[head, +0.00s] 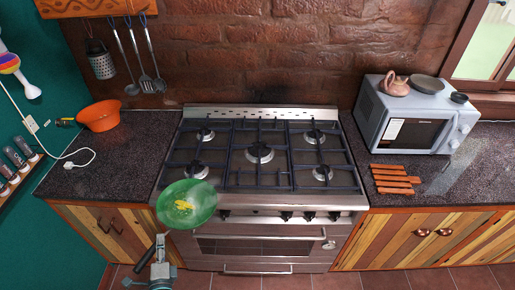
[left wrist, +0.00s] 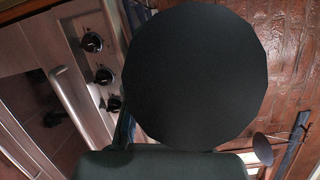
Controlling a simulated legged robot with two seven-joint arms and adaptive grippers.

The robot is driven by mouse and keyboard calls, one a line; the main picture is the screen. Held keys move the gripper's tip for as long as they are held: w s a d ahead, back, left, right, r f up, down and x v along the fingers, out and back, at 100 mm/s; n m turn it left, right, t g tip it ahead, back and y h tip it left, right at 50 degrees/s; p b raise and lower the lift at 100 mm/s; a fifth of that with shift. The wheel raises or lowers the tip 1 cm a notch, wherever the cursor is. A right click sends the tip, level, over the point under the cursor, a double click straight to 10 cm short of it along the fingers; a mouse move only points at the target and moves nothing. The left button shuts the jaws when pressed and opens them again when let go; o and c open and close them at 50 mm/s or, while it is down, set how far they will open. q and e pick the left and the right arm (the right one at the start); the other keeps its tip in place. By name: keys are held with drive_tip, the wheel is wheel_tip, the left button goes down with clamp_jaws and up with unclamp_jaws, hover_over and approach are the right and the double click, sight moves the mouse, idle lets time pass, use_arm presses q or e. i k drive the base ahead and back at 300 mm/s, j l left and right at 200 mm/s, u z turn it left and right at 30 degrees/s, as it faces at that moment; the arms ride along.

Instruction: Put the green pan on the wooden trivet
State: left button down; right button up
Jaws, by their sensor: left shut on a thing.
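The green pan (head: 187,206) is in the air in front of the stove's left front corner, with something yellow inside it. Its dark handle points down and left to my left gripper (head: 156,264), which is shut on it. In the left wrist view a large dark round shape (left wrist: 195,75), apparently the pan's underside, fills the middle. The wooden trivet (head: 392,179), made of reddish slats, lies on the right counter in front of the microwave. The pan is well to the left of the trivet. My right gripper is not in view.
The gas stove (head: 260,155) with black grates lies between the pan and the trivet. A grey microwave (head: 410,120) stands behind the trivet, with a teapot (head: 396,86) on top. An orange bowl (head: 99,116) is on the left counter. The counter right of the trivet is clear.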

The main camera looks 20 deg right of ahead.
sight(375, 182)
drive_tip(key=l+z, duration=0.1)
drive_tip(key=z, duration=0.95)
drive_tip(key=i+l+z, duration=0.15)
drive_tip(key=i+l, duration=0.7)
drive_tip(key=i, duration=0.15)
